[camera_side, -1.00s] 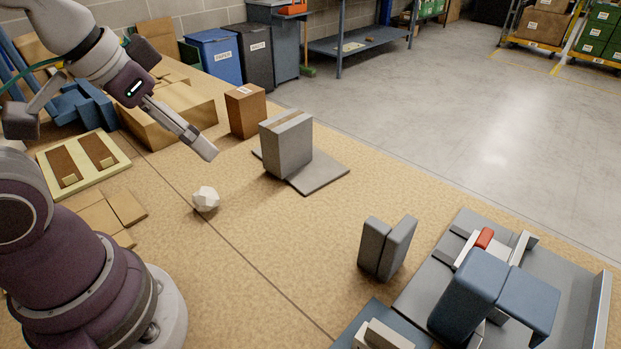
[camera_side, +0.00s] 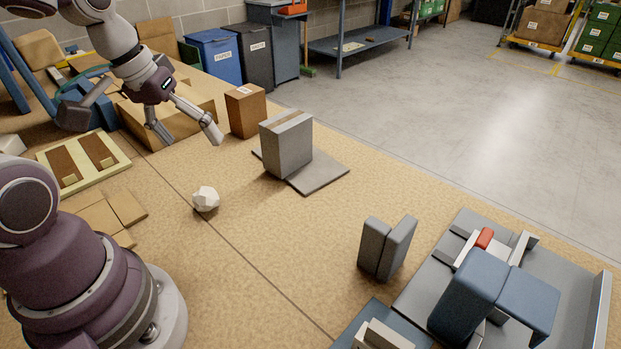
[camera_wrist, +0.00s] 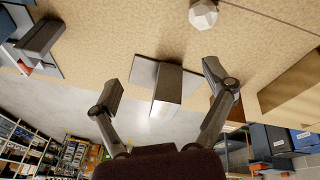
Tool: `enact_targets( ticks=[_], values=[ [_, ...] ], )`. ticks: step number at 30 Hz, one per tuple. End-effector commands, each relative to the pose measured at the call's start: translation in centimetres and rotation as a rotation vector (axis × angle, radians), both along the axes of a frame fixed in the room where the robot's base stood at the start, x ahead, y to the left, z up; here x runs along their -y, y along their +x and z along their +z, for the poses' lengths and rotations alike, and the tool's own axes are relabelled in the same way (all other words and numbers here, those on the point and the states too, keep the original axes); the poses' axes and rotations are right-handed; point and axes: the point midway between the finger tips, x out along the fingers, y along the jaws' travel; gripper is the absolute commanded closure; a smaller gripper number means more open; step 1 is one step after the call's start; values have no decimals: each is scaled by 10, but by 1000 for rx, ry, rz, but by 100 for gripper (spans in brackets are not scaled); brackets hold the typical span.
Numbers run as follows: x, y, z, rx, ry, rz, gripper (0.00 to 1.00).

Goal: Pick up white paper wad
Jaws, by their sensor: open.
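The white paper wad (camera_side: 205,198) is a small faceted ball resting on the tan table, left of centre in the side view. It also shows at the top of the wrist view (camera_wrist: 203,14). My gripper (camera_side: 191,138) is open and empty, with its two fingers spread and pointing down toward the table. It is above and beyond the wad in the side view, apart from it. In the wrist view my gripper's fingers (camera_wrist: 163,82) frame the grey box, and the wad lies outside them, above the right finger.
A grey box (camera_side: 285,146) stands on a grey mat (camera_side: 325,174) right of the gripper. A brown carton (camera_side: 245,112) and a larger cardboard box (camera_side: 180,112) stand behind. Grey blocks (camera_side: 386,248) and a blue-grey fixture (camera_side: 490,295) occupy the right front. The table around the wad is mostly clear.

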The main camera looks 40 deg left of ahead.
Motion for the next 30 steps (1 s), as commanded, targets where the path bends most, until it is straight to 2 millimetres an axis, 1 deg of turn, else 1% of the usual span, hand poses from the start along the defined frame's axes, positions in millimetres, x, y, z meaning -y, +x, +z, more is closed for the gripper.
enact_targets(
  ticks=[1,3,6,9,11,15,20,25,27,30],
  values=[
    [-20,-2,-15,-32,-76,122,19],
    [-43,-5,-32,-44,-172,265,19],
    [-66,-13,-51,-41,-277,421,19],
    [-77,-18,-61,-34,-336,504,19],
    [-78,-17,-68,-32,-351,520,19],
    [-72,-8,-94,-34,-354,520,19],
    [-68,-1,-112,-33,-351,521,19],
    [-59,5,-142,-35,-352,520,19],
    [-58,9,-151,-35,-351,519,19],
    [-57,13,-158,-32,-348,519,19]
  ],
)
